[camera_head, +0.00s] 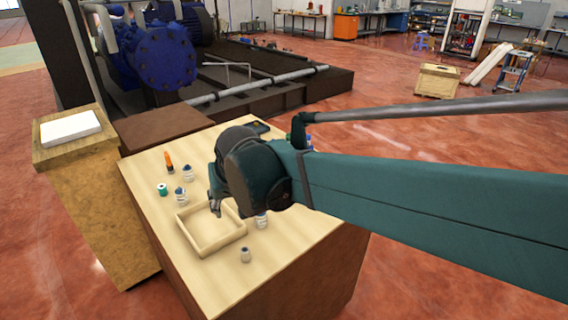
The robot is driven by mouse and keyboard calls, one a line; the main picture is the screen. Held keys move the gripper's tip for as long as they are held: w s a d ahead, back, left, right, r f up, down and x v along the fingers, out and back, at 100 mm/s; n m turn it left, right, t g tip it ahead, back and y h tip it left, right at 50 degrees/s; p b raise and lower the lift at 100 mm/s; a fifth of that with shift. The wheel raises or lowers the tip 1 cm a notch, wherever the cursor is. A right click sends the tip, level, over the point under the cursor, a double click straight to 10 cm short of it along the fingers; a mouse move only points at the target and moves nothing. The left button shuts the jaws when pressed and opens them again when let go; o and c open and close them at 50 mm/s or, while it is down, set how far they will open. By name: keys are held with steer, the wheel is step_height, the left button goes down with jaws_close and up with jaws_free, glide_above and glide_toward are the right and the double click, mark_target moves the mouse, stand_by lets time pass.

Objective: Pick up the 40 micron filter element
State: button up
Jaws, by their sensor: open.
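Several small items stand on the pale wooden table top (275,268), and no label is readable, so I cannot tell which is the 40 micron filter element. A green and white cylinder (162,189) stands at the left. Two white and blue pieces (187,173) (181,197) stand near it. Another white piece (261,220) is partly hidden by my arm, and a small grey-white one (245,254) stands at the front. My gripper (215,208) is open, above the far part of a shallow wooden tray (194,241), and looks empty. My wrist hides part of it.
An orange and black upright item (169,162) stands at the table's back left. A side stand with a white block (70,128) adjoins the left. Blue machinery (163,57) rises behind. The table's front right is clear.

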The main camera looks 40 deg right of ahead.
steer(key=w+d+r+m+g+h+p, duration=0.2)
steer(key=w+d+m+p, duration=0.4)
steer(key=w+d, duration=0.85)
steer(key=w+d+f+m+g+p, duration=0.1)
steer(key=w+d+f+m+p, duration=0.1)
steer(key=d, duration=0.7)
steer(key=w+d+f+m+g+p, duration=0.1)
steer(key=d+f+p, duration=0.3)
steer(key=d, duration=0.6)
steer(key=shift+w+d+f+m+h+p, duration=0.25)
steer(key=shift+w+m+h+p, duration=0.35)
steer(key=shift+p, duration=0.5)
steer(key=shift+w+f+y, duration=0.1)
steer(key=shift+w+y, duration=0.05)
steer(key=shift+y, duration=0.15)
steer(key=shift+x, duration=1.15)
steer(key=shift+d+f, duration=0.1)
steer(key=shift+p+x, duration=0.3)
steer(key=shift+x, duration=2.2)
